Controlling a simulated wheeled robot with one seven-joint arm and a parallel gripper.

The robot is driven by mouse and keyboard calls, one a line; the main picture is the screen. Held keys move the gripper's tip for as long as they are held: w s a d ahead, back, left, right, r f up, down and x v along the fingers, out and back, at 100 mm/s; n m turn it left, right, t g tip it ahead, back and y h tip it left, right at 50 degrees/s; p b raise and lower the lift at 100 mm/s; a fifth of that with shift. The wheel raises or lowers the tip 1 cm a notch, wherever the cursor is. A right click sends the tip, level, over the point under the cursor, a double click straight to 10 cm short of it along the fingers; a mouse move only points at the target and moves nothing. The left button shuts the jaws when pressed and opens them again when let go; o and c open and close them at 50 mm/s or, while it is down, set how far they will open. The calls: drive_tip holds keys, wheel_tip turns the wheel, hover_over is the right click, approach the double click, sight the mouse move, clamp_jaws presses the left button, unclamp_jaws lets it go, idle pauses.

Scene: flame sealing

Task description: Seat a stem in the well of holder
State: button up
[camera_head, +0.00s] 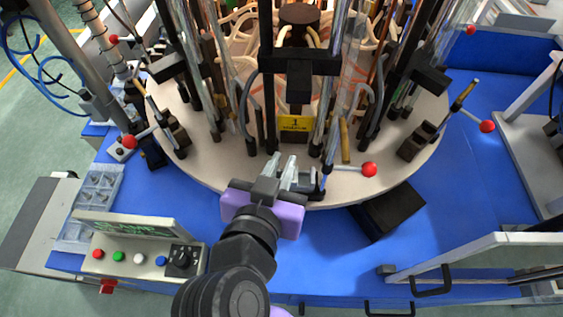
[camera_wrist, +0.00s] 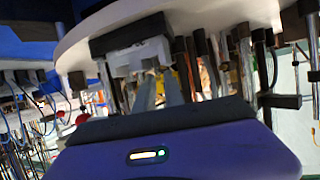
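My gripper (camera_head: 282,162) has a purple body and two grey fingers, at the front rim of the round turntable. The fingers stand apart with a narrow gap, and I see nothing clearly held between them. They also show in the wrist view (camera_wrist: 160,84), pointing at a pale clamp-like block (camera_wrist: 140,57) under a dark part. In the head view a small grey and black holder (camera_head: 308,182) sits right beside the fingers at the rim. Whether its well is empty is hidden. I cannot make out a stem for certain; a tray (camera_head: 68,232) at left has compartments with small pieces.
The turntable (camera_head: 215,165) carries rods, hoses and glass tubes close ahead of my gripper. Red-knobbed levers (camera_head: 369,169) stick out at its rim. A yellow label (camera_head: 294,123) marks the middle station. A control box (camera_head: 140,245) stands front left.

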drive_tip(key=shift+p+v, duration=1.15)
drive_tip(key=shift+v, duration=1.1)
drive_tip(key=o, duration=0.6)
drive_tip(key=s+r+p, duration=0.1)
drive_tip(key=r+p, duration=0.1)
drive_tip(key=s+r+p, duration=0.1)
drive_tip(key=r+p, duration=0.1)
drive_tip(key=shift+s+a, duration=0.35)
idle(0.9)
